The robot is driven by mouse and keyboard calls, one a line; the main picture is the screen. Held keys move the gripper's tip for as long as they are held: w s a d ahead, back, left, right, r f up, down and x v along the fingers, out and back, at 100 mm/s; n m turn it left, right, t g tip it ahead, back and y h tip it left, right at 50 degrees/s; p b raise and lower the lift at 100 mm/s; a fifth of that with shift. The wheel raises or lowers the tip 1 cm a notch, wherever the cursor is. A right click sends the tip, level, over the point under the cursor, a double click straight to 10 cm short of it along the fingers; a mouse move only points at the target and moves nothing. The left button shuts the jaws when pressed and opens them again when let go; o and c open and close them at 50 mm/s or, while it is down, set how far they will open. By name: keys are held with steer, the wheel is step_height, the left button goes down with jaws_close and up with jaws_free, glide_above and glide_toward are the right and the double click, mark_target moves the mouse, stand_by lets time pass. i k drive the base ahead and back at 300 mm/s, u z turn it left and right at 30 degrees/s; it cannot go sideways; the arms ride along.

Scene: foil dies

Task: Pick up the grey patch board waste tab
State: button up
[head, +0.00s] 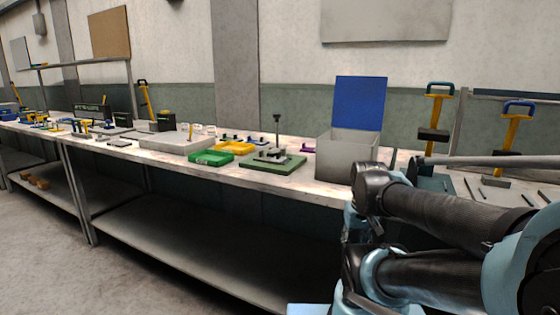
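I cannot single out the grey patch board waste tab at this distance. A green board (290,164) with a grey fixture and an upright dark post lies on the bench, left of the grey box. Small grey and dark pieces (495,182) lie on the right part of the bench, but I cannot tell whether one is the tab. My arm fills the lower right. I see no fingers of my gripper.
The long bench (220,171) has a lower shelf (190,215). On it are a green tray (211,158), a yellow tray (236,147), a pale flat box (177,142) and a grey box (345,155) with a raised blue panel (360,104). Yellow-handled tools (436,110) stand at right.

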mark_target(278, 159)
steer(key=k, duration=1.25)
steer(key=u, duration=0.4)
steer(key=i, duration=1)
